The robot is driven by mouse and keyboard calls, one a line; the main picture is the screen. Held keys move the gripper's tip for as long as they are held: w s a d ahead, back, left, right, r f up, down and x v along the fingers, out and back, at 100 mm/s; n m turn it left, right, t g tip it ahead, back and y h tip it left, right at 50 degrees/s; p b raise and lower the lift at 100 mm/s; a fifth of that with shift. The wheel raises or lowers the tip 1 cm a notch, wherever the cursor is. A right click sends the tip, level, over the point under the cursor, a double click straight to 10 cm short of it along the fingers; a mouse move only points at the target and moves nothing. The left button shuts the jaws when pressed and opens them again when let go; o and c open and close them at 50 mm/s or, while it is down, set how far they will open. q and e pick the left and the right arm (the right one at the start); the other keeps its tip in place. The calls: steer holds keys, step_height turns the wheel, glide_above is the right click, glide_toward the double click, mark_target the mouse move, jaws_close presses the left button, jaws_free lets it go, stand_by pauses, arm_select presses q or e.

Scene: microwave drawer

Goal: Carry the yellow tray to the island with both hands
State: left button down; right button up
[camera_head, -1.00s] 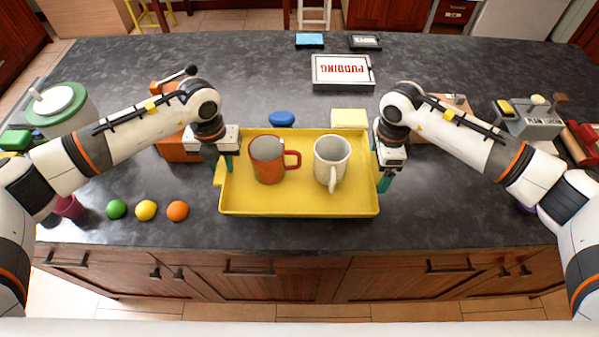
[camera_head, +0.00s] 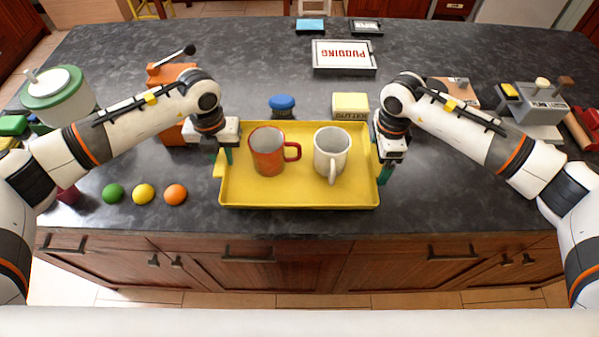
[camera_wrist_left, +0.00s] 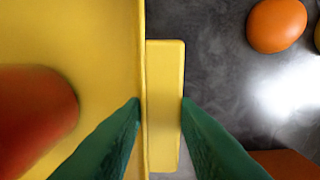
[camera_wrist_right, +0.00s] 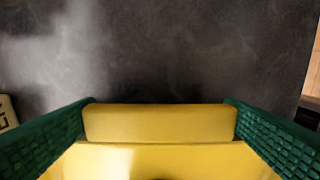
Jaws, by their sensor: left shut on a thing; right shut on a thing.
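The yellow tray (camera_head: 300,196) is level over the near part of the dark counter in the head view. I cannot tell how far it is above the surface. An orange-red mug (camera_head: 267,155) and a white mug (camera_head: 328,152) stand upright in it. My left gripper (camera_head: 227,160) is shut on the tray's left handle, which shows between the green fingers in the left wrist view (camera_wrist_left: 165,105). My right gripper (camera_head: 385,172) is shut on the right handle, seen between the fingers in the right wrist view (camera_wrist_right: 160,123).
A butter box (camera_head: 351,106) and a blue-topped container (camera_head: 282,104) stand just behind the tray. Green (camera_head: 113,193), yellow (camera_head: 143,193) and orange (camera_head: 175,194) balls lie left of it. A pudding box (camera_head: 343,56) is further back. The counter's front edge is close below the tray.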

arm_select(q)
steer(key=shift+f+b, duration=0.95)
steer(key=shift+f, duration=0.2)
arm_select(e)
steer(key=shift+f, duration=1.1)
arm_select(q)
steer(key=c, duration=1.4)
jaws_free()
steer(key=shift+r, duration=0.15)
arm_select(e)
steer(key=o, duration=1)
steer(key=shift+r, duration=0.1)
steer(key=shift+c, duration=0.2)
arm_select(q)
steer(key=shift+o, duration=1.4)
arm_select(e)
steer(key=shift+r, duration=0.25)
arm_select(q)
step_height(320, 180, up, 12)
arm_select(e)
step_height(320, 180, up, 12)
steer(key=shift+f, duration=0.25)
